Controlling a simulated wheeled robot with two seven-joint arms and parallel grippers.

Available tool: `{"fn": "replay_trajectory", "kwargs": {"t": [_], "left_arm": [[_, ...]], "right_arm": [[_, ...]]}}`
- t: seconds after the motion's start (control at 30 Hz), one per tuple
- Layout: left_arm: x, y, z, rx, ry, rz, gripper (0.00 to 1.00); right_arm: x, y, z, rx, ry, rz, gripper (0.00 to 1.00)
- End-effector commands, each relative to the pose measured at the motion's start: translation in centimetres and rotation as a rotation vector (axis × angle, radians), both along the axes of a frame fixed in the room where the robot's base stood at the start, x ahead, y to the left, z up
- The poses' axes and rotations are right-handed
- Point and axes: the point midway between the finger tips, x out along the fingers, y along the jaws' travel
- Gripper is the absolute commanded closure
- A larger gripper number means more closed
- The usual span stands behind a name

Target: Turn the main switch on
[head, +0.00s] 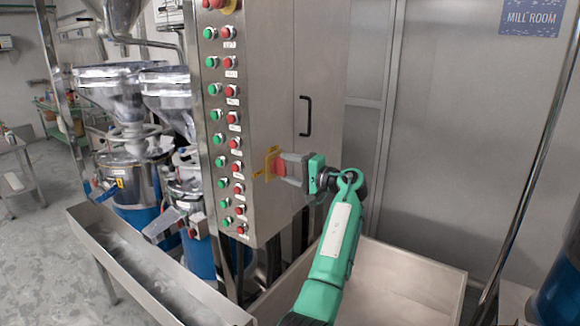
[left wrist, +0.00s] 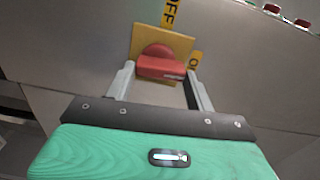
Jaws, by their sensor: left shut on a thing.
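The main switch is a red knob on a yellow plate (head: 268,163) on the side of the steel control cabinet (head: 285,90). The red knob (left wrist: 160,64) shows clearly in the left wrist view, with an OFF label (left wrist: 170,14) and a second, partly hidden label (left wrist: 195,59) beside the yellow plate. My left gripper (head: 279,170) is at the switch, with its fingers on either side of the red knob and shut on it. In the left wrist view the fingers (left wrist: 160,82) flank the knob. My right gripper is not in view.
Rows of green and red buttons (head: 233,117) cover the cabinet's neighbouring face. A black handle (head: 304,116) is on the cabinet door above my left gripper. A steel trough (head: 150,270) and grinders (head: 128,130) stand at left. A pale open bin (head: 400,285) lies below my arm.

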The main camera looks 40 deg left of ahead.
Motion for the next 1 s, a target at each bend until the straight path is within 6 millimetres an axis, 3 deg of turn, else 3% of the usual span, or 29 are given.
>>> {"fn": "replay_trajectory", "kwargs": {"t": [0.73, 0.77, 0.87, 1.0], "left_arm": [[0.08, -0.02, -0.06, -0.010, 0.091, -0.001, 0.68], [0.08, -0.02, -0.06, -0.010, 0.091, -0.001, 0.44], [0.08, -0.02, -0.05, -0.010, 0.090, -0.001, 0.24], [0.07, -0.02, -0.06, -0.010, 0.089, -0.001, 0.24]], "right_arm": [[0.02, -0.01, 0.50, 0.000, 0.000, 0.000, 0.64], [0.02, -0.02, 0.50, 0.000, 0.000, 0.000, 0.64], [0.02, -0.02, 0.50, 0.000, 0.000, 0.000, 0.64], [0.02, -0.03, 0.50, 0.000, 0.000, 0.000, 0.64]]}}
